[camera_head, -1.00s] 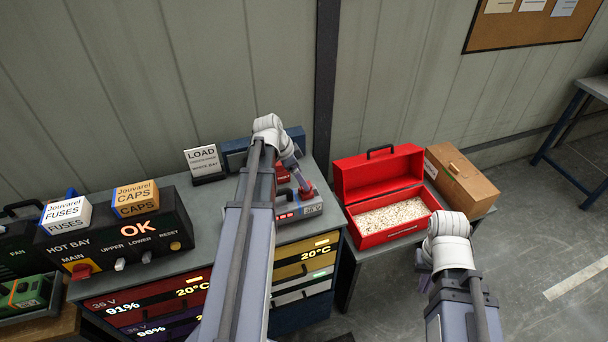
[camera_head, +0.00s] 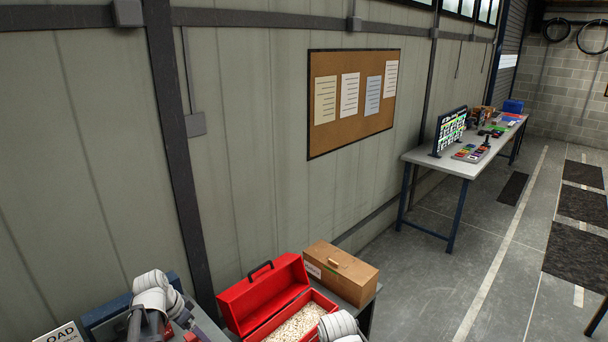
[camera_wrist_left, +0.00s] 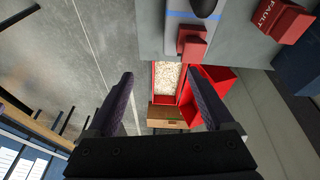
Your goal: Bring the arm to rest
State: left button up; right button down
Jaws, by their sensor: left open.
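My left gripper (camera_wrist_left: 160,85) is open in the left wrist view, with two dark fingers spread apart and nothing between them. The grey bench top (camera_wrist_left: 240,45), a red block (camera_wrist_left: 192,42) on a device and a red FAULT block (camera_wrist_left: 283,18) lie beyond the fingers. In the head view my left arm's white wrist joint (camera_head: 155,292) shows at the bottom left; its jaws are not clearly seen. A white joint of my right arm (camera_head: 338,325) shows at the bottom edge. My right gripper is out of frame.
An open red toolbox (camera_head: 262,292) with pale filling stands beside a brown box (camera_head: 342,272). A LOAD sign (camera_head: 60,333) is at lower left. A cork board (camera_head: 352,100) hangs on the wall.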

pick_arm(q)
jog(key=s+d+n+g+y, duration=0.1)
jog(key=s+d+n, duration=0.25)
jog(key=d, duration=0.45)
jog(key=s+d+n+g+y, duration=0.1)
jog(key=s+d+n, duration=0.25)
jog(key=d, duration=0.45)
jog(key=s+d+f+m+b, duration=0.1)
jog(key=s+d+f+b, duration=0.1)
jog(key=f+b, duration=0.4)
jog(key=s+d+f+m+y+b, duration=0.1)
jog(key=s+d+f+m+b, duration=0.1)
jog(key=d+f+b, duration=0.3)
jog(key=s+d+f+m+b, duration=0.1)
jog(key=d+f+b, duration=0.3)
jog(key=f+b, duration=0.4)
jog(key=shift+s+f+g+y, duration=0.4)
jog(key=shift+s+f, duration=0.25)
jog(key=shift+s, duration=0.1)
